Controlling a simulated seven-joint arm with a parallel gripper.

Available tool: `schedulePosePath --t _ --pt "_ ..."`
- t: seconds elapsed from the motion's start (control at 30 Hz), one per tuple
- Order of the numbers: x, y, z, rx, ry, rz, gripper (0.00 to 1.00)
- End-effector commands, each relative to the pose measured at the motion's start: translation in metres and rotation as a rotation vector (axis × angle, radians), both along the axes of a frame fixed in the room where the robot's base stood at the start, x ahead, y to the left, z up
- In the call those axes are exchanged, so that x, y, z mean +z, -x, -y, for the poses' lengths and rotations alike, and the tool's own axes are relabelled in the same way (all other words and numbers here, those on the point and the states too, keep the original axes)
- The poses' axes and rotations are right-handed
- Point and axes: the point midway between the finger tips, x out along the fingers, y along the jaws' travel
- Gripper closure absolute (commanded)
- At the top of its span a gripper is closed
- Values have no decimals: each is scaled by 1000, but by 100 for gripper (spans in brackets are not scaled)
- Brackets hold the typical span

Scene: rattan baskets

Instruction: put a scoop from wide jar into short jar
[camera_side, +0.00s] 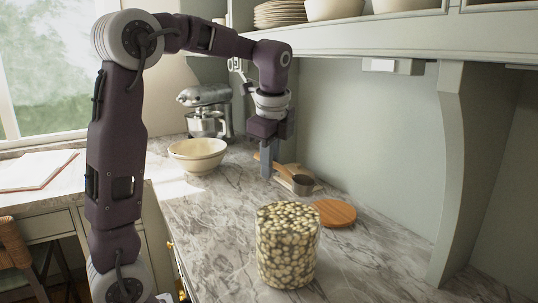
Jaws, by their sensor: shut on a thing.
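A wide clear jar (287,250) filled with pale and dark nut-like or bean-like pieces stands open on the marble counter in front. A scoop with a metal cup (303,185) and a wooden handle lies low over the counter behind the jar. My gripper (266,172) points down and is shut on the scoop's wooden handle, left of the cup. I cannot tell whether the scoop is lifted or still resting. The inside of the scoop cup is too small to make out. I see no second jar in this view.
A round wooden lid (335,213) lies right of the jar. A pale board or block (290,170) is by the scoop. A cream bowl (198,155) and a stand mixer (206,110) are at the back left. A shelf (400,42) overhangs the right side.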

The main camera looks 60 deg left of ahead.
Motion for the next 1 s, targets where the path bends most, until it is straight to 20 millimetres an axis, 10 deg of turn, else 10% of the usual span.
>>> schedulePosePath --t 1.0 --pt "-79 -2 4 -1 -89 -52 100"
